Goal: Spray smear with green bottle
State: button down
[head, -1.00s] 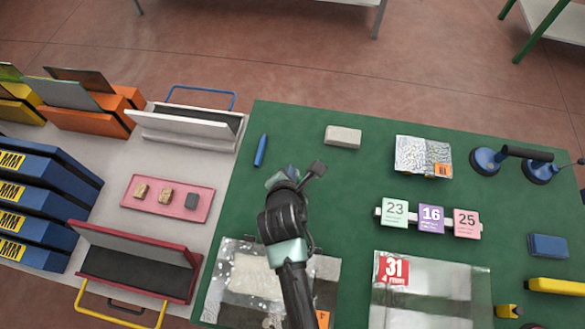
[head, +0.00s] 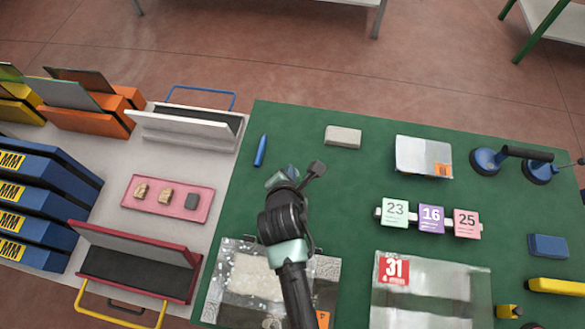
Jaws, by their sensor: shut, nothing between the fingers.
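I see no green bottle in the head view. My gripper (head: 284,177) is over the green mat (head: 370,245), left of its middle, seen from behind and partly hidden by my own wrist; it is shut and empty. A glass pane with a red "31 4 mm" label (head: 425,290) lies at the front right and has cloudy pale streaks. Another pane (head: 245,272) with whitish specks lies at the front left, partly under my arm. A small pane with an orange label (head: 423,156) lies at the back and looks smooth. I cannot tell which mark is the smear.
Number cards (head: 431,217) stand mid-mat. Suction cups (head: 487,161) sit back right, with a blue block (head: 547,245) and yellow tool (head: 556,286) below. A grey block (head: 343,136) and blue marker (head: 260,150) lie at the back. Racks and a pink tray (head: 170,220) stand left.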

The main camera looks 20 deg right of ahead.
jog(key=shift+s+f, duration=0.35)
jog(key=shift+f, duration=0.25)
jog(key=shift+s+f, duration=0.15)
jog(key=shift+f, duration=0.3)
jog(key=shift+s+r, duration=0.1)
dwell(0.3)
jog(key=r+p, duration=0.6)
jog(key=shift+w+r+p, duration=0.15)
jog(key=shift+w+p, duration=0.15)
jog(key=shift+p, duration=0.1)
dwell(0.8)
